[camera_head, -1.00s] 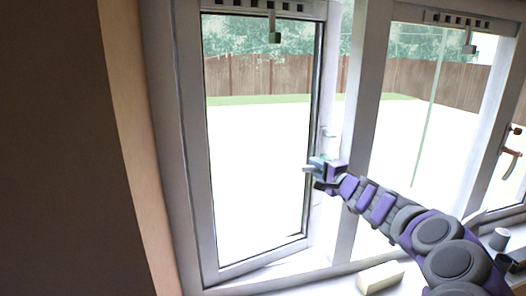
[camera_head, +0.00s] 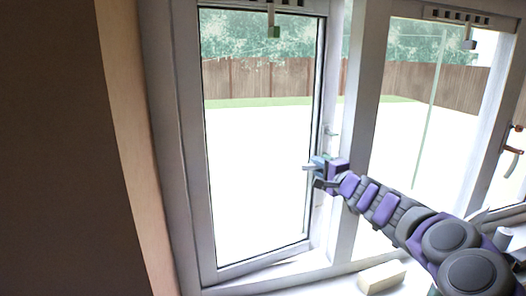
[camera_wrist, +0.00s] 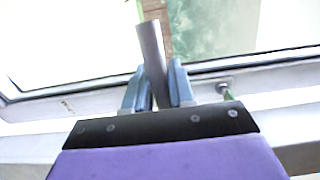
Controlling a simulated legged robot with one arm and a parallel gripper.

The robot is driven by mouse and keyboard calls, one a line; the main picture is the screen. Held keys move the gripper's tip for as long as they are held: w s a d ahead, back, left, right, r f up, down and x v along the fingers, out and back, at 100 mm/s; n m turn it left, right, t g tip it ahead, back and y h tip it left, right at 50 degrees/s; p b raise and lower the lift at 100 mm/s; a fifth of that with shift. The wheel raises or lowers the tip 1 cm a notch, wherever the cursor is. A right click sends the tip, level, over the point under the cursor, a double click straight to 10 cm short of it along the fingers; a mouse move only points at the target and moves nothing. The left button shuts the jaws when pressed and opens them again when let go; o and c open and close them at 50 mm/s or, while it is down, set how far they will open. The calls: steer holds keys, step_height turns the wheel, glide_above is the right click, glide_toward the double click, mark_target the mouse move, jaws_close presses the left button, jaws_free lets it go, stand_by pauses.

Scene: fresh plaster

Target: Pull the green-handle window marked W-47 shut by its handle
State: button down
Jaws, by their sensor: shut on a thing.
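The left window (camera_head: 202,215) stands ajar in its frame, with a gap along its lower and right side. A small green tag (camera_head: 274,31) hangs at its top; no W-47 marking can be read. My gripper (camera_head: 320,170) is at the right edge of this window, about mid-height. In the wrist view its two blue-grey fingers (camera_wrist: 159,88) are shut on a grey handle bar (camera_wrist: 151,48), which sticks out past the fingertips. A small green part (camera_wrist: 227,94) shows on the frame to the right of the fingers.
A second window (camera_head: 405,140) lies right of the middle post (camera_head: 351,190), with a grey tag (camera_head: 469,44) above. An orange-brown handle (camera_head: 514,150) is at far right. A cream block (camera_head: 382,277) and a small dark cup (camera_head: 502,238) are on the sill. A wall edge fills the left.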

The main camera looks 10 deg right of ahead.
steer(key=shift+s+f+m+h+b, duration=0.1)
steer(key=shift+s+m+h+b, duration=0.3)
steer(key=shift+s+b, duration=1)
steer(key=shift+b, duration=0.7)
steer(key=shift+s+a+h, duration=0.1)
steer(key=shift+s+h, duration=0.05)
steer(key=shift+h, duration=0.15)
steer(key=shift+s+b, duration=0.25)
steer(key=shift+b, duration=0.3)
steer(key=shift+s+a+m+h+b, duration=0.15)
steer(key=shift+s+m+h+b, duration=0.2)
steer(key=shift+h+b, duration=0.1)
steer(key=shift+s+b, duration=0.3)
steer(key=shift+b, duration=0.15)
steer(key=shift+s+a, duration=0.1)
steer(key=shift+s, duration=0.15)
steer(key=shift+s+h+b, duration=0.15)
steer(key=shift+h+b, duration=0.1)
steer(key=shift+b, duration=0.3)
